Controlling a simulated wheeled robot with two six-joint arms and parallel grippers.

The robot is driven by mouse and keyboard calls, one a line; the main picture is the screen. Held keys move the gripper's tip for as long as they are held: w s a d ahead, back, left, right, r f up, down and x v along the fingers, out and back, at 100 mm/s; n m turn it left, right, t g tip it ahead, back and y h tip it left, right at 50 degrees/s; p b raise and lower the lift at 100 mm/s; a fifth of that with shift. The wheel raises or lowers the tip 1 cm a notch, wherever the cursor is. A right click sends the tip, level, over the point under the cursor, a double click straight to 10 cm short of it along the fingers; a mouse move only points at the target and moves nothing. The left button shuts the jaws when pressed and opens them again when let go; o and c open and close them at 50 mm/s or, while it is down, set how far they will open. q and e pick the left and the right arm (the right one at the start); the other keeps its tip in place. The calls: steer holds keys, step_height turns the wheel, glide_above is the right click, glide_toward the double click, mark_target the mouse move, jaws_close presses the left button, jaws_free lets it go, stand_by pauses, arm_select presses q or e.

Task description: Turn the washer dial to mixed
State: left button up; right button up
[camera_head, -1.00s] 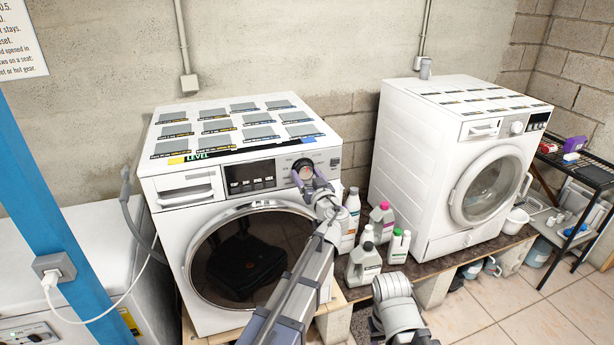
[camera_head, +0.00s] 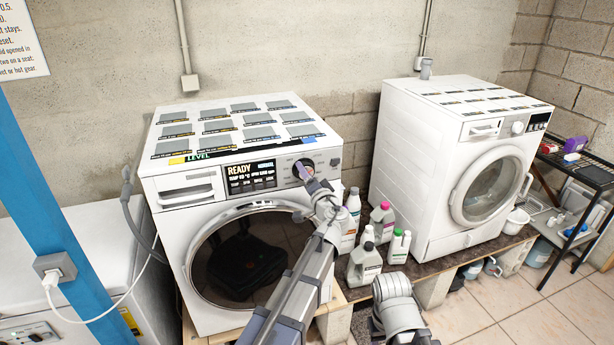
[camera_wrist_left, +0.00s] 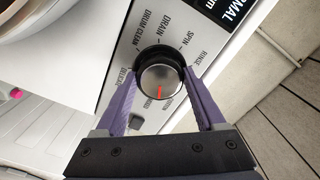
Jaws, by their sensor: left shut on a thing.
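The washer (camera_head: 170,222) is white and front-loading, with a round dial (camera_head: 304,167) at the right of its control panel. My left gripper (camera_wrist_left: 160,85) is shut on the dial, one purple finger on each side of its silver face in the left wrist view. The dial's red mark points toward the lower edge of that view. Around it I read drum clean, drain, spin and rinse; labels lower down are partly hidden by the fingers. The lit display (camera_head: 250,177) reads "READY"; in the wrist view its visible corner reads "RMAL" (camera_wrist_left: 224,12). My right gripper is not in view.
Several detergent bottles (camera_head: 364,265) stand right of the washer on a wooden platform. A second white machine (camera_head: 420,165) stands further right. A blue post (camera_head: 50,190) with a plugged-in white cable rises at the left. The washer's door (camera_head: 245,255) is just below the dial.

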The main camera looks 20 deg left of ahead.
arm_select(q)
steer(key=shift+m, duration=1.2)
steer(key=o, duration=1.3)
steer(key=shift+o, duration=0.2)
steer(key=v, duration=0.8)
steer(key=shift+w, duration=0.1)
